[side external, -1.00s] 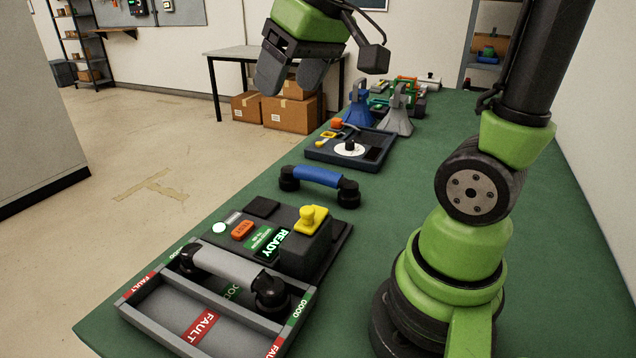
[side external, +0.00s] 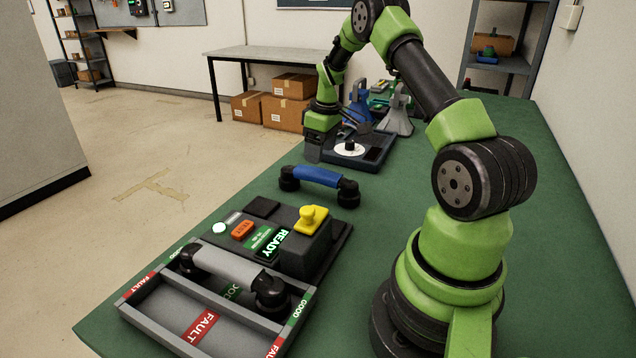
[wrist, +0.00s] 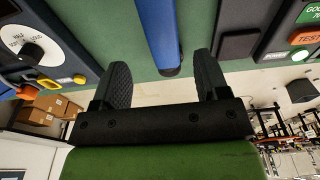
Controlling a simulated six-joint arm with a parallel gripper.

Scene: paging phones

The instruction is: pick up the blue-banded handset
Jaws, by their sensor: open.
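The blue-banded handset (side external: 319,177) lies on the green table, with a blue grip and a black cup at each end. My gripper (side external: 314,157) is low over the far side of the handset, close to the dial tray, and apart from the handset. In the wrist view, the two dark fingers of my gripper (wrist: 163,78) are spread with nothing between them. The blue handset (wrist: 157,28) shows ahead of the gap, running up out of the picture. Its far portion is cut off there.
A grey-banded handset (side external: 232,269) rests in the grey FAULT/GOOD tray (side external: 163,318). The test panel (side external: 250,228) with a READY screen and yellow knob is in front of the blue handset. The dial tray (side external: 372,157) stands behind. Blue and grey cone-shaped stands (side external: 398,115) are farther back.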

